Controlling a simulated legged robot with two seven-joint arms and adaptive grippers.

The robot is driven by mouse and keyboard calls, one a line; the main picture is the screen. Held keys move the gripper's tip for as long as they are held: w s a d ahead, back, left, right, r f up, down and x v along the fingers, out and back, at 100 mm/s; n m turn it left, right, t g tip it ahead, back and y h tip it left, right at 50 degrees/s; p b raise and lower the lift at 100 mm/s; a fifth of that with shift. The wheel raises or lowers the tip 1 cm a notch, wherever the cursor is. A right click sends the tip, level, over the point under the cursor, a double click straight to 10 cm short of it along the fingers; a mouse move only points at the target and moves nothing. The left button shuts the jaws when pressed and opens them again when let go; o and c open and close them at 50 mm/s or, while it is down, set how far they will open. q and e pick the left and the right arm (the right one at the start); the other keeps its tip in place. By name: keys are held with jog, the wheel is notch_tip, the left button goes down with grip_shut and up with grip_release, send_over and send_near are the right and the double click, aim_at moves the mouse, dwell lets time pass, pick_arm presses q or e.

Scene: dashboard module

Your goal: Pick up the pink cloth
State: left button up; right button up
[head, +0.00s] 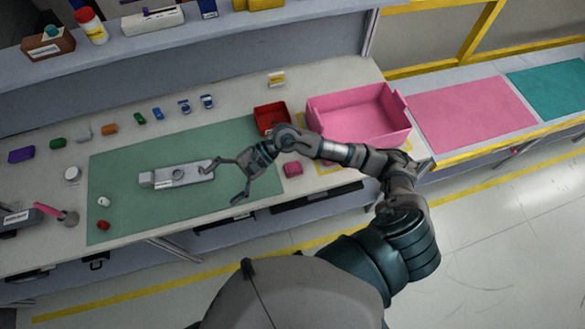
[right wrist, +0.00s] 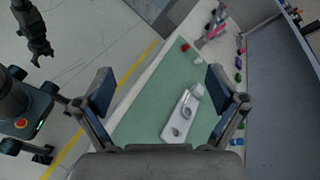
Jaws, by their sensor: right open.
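My right gripper (head: 226,181) is open and empty above the mat, left of the pink item and close to the grey metal part (head: 180,174). In the right wrist view the spread fingers (right wrist: 158,90) have nothing between them, and the pink item is not visible there. My left gripper (right wrist: 38,45) hangs at the upper left of that view, away from the table; its jaws are unclear.
A red bin (head: 270,118) and a large pink bin (head: 360,113) stand behind my right forearm. Several small coloured parts line the back of the table. A pink-handled tool (head: 48,210) is at the far left.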

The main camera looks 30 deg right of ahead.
jog(key=w+d+f+n+h, duration=0.2)
jog(key=d+f+n+h, duration=0.2)
jog(key=d+f+h, duration=0.15)
jog(key=n+h+p, duration=0.3)
jog(key=h, duration=0.6)
send_over(293, 167)
jog(key=f, duration=1.3)
jog(key=shift+s+d, duration=0.15)
jog(key=shift+s, duration=0.05)
notch_tip(293, 167, down, 5)
jog(key=shift+w+r+p, duration=0.1)
jog(key=shift+w+p, duration=0.05)
jog(key=shift+p, duration=0.5)
jog(key=shift+f+n, duration=0.3)
jog(key=shift+f, duration=0.1)
jog(key=c, duration=1.2)
